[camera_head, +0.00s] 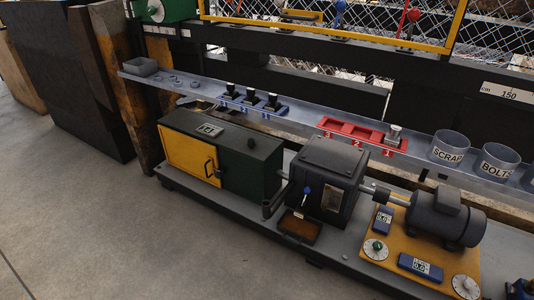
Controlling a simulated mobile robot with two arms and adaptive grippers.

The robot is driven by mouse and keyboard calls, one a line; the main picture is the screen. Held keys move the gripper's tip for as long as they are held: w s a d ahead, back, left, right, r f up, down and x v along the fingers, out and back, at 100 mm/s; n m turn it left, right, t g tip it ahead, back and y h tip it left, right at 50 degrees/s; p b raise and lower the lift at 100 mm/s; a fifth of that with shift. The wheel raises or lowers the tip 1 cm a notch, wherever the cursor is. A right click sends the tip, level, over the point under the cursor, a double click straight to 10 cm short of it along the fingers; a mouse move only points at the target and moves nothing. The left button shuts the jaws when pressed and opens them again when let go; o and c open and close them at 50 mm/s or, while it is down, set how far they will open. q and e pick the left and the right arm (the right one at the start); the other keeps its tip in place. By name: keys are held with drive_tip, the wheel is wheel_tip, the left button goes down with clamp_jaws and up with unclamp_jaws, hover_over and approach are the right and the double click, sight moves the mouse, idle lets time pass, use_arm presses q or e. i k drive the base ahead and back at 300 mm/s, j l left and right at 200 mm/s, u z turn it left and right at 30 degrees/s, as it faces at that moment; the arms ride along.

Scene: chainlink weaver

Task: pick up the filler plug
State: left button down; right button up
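I cannot single out the filler plug for certain. A small grey piece (345,257) lies on the machine's base plate in front of the dark gearbox (331,165); it is too small to identify. A silver, roughly cylindrical piece (394,132) stands in the right end of the red numbered tray (350,131) on the shelf. The gearbox has a pale sight window, a blue-knobbed lever (307,190) and a small brown tray at its foot. Neither of my grippers is in view.
A green cabinet with a yellow door (188,155) stands left of the gearbox; a motor (446,215) and dials stand right. The shelf holds a blue tray (252,104) with black pieces, a SCRAP bin (449,148) and a BOLTS bin (497,161). Open floor lies front left.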

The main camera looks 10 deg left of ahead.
sight(251, 144)
drive_tip(key=i+j+z, duration=0.35)
drive_tip(key=j, duration=0.25)
drive_tip(key=i+j+z, duration=0.15)
drive_tip(key=j, duration=0.25)
drive_tip(key=i+j+z, duration=0.35)
drive_tip(key=j, duration=0.4)
drive_tip(key=i+j+z, duration=0.2)
drive_tip(key=j, duration=0.2)
drive_tip(key=k, duration=0.05)
